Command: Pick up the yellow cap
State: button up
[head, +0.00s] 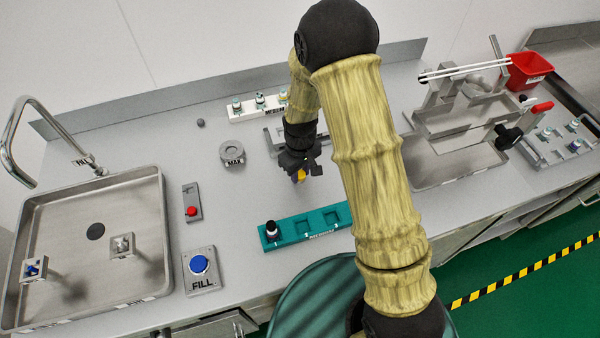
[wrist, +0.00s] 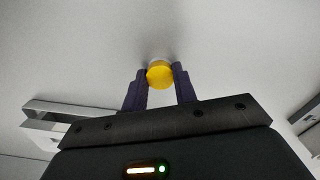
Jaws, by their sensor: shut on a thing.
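The yellow cap (wrist: 160,74) is between the two fingertips of my gripper (wrist: 160,84) in the wrist view, with a pale rim showing behind it. My gripper is shut on it. In the head view my gripper (head: 302,172) points down over the grey counter, behind the teal rack, and the yellow cap (head: 300,176) shows small at its fingertips. I cannot tell how far the cap is above the counter.
The teal rack (head: 292,237) holds a black-topped item at its left end. A white rack (head: 243,112) with several vials stands behind. A round grey piece (head: 232,152), a red-button box (head: 192,206) and the blue FILL button (head: 199,264) are left. The sink (head: 70,200) is far left.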

aim_at(300, 174)
notch_tip(300, 174, up, 10)
jog(key=b, duration=0.1)
dwell(0.4)
dwell(0.5)
